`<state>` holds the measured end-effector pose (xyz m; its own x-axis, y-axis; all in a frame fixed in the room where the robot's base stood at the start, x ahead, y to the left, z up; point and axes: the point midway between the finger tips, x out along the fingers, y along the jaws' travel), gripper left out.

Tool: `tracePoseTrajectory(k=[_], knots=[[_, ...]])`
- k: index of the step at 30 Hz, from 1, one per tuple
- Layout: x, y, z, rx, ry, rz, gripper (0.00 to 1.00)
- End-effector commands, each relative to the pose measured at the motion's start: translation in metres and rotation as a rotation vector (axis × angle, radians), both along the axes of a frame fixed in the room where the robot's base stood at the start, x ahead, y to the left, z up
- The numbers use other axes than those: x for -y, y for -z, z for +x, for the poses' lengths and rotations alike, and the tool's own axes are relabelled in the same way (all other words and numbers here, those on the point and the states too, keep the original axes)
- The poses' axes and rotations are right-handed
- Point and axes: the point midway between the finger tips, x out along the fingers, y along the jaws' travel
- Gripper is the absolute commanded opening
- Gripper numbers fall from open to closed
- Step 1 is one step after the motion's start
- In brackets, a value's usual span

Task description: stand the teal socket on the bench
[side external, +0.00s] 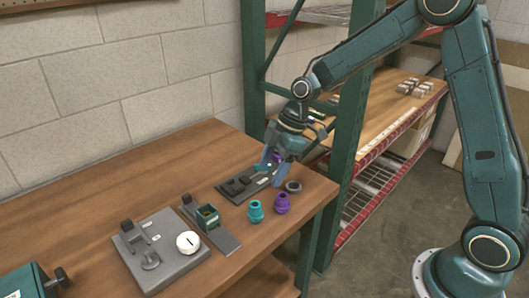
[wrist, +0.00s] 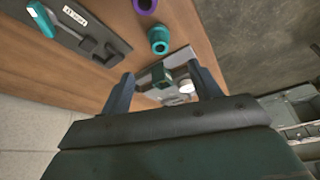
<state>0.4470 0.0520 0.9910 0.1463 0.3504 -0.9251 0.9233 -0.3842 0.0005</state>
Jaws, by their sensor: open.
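The teal socket (side external: 255,211) stands upright on the bench (side external: 190,155), near its front edge and left of a purple socket (side external: 282,203). In the wrist view the teal socket (wrist: 158,41) shows its open end, beyond and above my fingertips. My gripper (side external: 270,168) is open over the back right of the bench, beside the dark fixture plate and behind the sockets. In the wrist view the open fingers of my gripper (wrist: 163,84) have no part held between them. The purple socket (wrist: 145,5) is cut off by the top edge there.
A dark fixture plate (wrist: 85,38) carries a teal piece (wrist: 40,20). A dark ring (side external: 293,186) lies behind the purple socket. A small green box (side external: 207,217) and a grey plate with a white round piece (side external: 188,242) are further left. A green shelf post (side external: 345,130) stands close right.

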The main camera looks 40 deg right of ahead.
Motion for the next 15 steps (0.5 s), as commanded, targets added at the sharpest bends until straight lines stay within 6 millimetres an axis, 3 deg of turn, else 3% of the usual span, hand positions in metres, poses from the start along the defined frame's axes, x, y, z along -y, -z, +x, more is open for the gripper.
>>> tracePoseTrajectory(k=[8,15], knots=[[0.003,-0.030,-0.017,0.004,0.086,-0.025,0.62],[0.009,-0.074,-0.052,0.009,0.253,-0.057,0.62]])
